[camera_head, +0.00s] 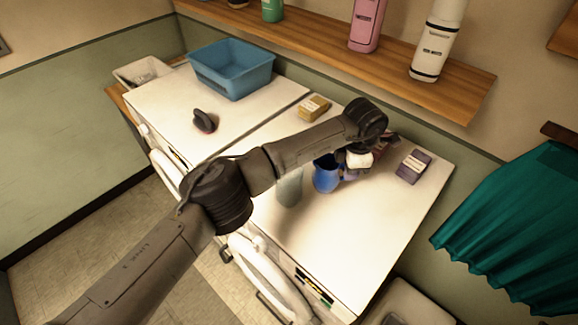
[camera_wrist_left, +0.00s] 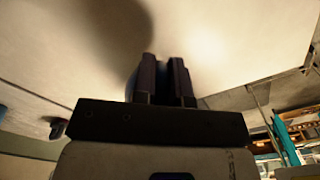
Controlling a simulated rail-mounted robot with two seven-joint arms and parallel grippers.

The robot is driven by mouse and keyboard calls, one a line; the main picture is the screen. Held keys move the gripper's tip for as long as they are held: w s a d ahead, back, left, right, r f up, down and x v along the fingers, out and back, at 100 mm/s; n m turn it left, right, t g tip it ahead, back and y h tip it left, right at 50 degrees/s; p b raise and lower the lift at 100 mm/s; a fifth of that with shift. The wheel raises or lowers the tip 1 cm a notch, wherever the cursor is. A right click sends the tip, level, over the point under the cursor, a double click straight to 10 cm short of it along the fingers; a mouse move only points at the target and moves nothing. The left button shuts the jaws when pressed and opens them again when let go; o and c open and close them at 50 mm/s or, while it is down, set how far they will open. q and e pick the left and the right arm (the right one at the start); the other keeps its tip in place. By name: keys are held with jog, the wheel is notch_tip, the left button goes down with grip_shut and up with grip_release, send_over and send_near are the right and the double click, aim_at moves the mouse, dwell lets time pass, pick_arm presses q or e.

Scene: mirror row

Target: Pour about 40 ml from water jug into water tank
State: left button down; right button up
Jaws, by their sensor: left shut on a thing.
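The blue water jug (camera_head: 325,176) is over the right white machine top, below my left forearm. My left gripper (camera_head: 348,172) is at the jug's right side and shut on it; the fingers are partly hidden by the wrist. In the left wrist view, the fingers (camera_wrist_left: 167,75) are close together, with a sliver of the blue jug (camera_wrist_left: 131,88) behind them. A pale, see-through container (camera_head: 289,188), which looks like the water tank, stands just left of the jug, its top partly hidden by my forearm. I cannot tell any water level or flow.
A yellowish box (camera_head: 314,107) lies behind my forearm, and a dark purple box (camera_head: 414,166) is at right. A dark-and-red object (camera_head: 204,121) and a blue bin (camera_head: 231,70) are on the left machine. A wooden shelf (camera_head: 310,45) with bottles hangs above. The front right top is clear.

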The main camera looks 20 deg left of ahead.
pick_arm(q)
jog(key=shift+s+a+r+t+h+p, duration=0.15)
jog(key=shift+a+r+h+p, duration=0.15)
jog(key=shift+r+p, duration=0.3)
jog(key=shift+s+a+r+t+h+p, duration=0.15)
jog(key=shift+r+h+p, duration=0.25)
jog(key=shift+r, duration=0.4)
jog(key=r+p, duration=0.1)
jog(key=r, duration=0.1)
jog(key=a+r+h+p, duration=0.1)
jog(key=r, duration=0.2)
jog(key=r+t+h+p, duration=0.1)
jog(key=r+p, duration=0.1)
jog(key=shift+s+a+r, duration=0.25)
jog(key=shift+a+r, duration=0.05)
jog(key=shift+a, duration=0.1)
jog(key=s+a+r+t+h+b, duration=0.2)
jog(key=a+r+t+h+b, duration=0.1)
jog(key=a+h+b, duration=0.2)
jog(key=shift+s+h+b, duration=0.2)
jog(key=shift+h+b, duration=0.15)
jog(key=shift+h, duration=0.85)
jog(key=shift+s+a+b, duration=0.1)
jog(key=shift+a+b, duration=0.05)
jog(key=shift+b, duration=0.15)
